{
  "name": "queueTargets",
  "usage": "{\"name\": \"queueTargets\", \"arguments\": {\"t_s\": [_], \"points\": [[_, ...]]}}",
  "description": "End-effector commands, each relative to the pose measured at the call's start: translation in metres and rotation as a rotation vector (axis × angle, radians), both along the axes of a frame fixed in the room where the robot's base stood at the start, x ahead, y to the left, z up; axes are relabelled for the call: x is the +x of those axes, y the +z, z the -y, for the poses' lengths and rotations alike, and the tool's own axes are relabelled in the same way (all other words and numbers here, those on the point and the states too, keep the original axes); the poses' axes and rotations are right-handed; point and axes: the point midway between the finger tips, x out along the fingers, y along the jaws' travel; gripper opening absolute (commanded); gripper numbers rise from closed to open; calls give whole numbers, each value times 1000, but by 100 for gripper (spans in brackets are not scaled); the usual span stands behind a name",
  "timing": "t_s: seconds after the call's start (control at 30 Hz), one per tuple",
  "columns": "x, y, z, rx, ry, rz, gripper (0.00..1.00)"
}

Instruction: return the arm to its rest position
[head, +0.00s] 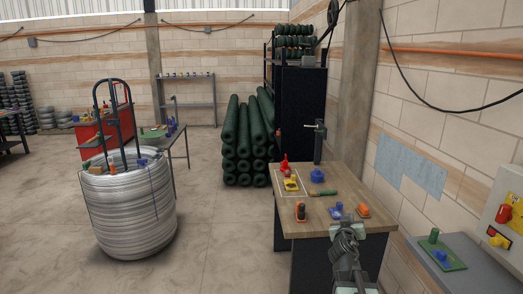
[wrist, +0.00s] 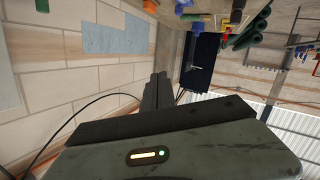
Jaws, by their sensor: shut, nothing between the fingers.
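My gripper (head: 348,232) is at the near edge of the wooden workbench (head: 330,179) in the head view, with my arm coming up from the bottom of the picture. In the wrist view, my gripper's dark fingers (wrist: 157,92) are together and hold nothing. From these views I cannot tell how high the fingers are above the bench edge.
The bench bears a yellow item (head: 291,184), a blue item (head: 317,175) and several small tools. A grey side table (head: 462,270) with a green plate stands at right. A wire coil (head: 130,215) stands at left. The floor between is clear.

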Motion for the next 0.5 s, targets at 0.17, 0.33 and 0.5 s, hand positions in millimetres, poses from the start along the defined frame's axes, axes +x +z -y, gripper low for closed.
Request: {"name": "queueTargets", "arguments": {"t_s": [0.17,0.33,0.5], "points": [[-47,-105,-107,293,-80,-394,0],[-137,-180,-173,509,-50,-876,0],[-204,-198,-214,590,75,-1213,0]]}}
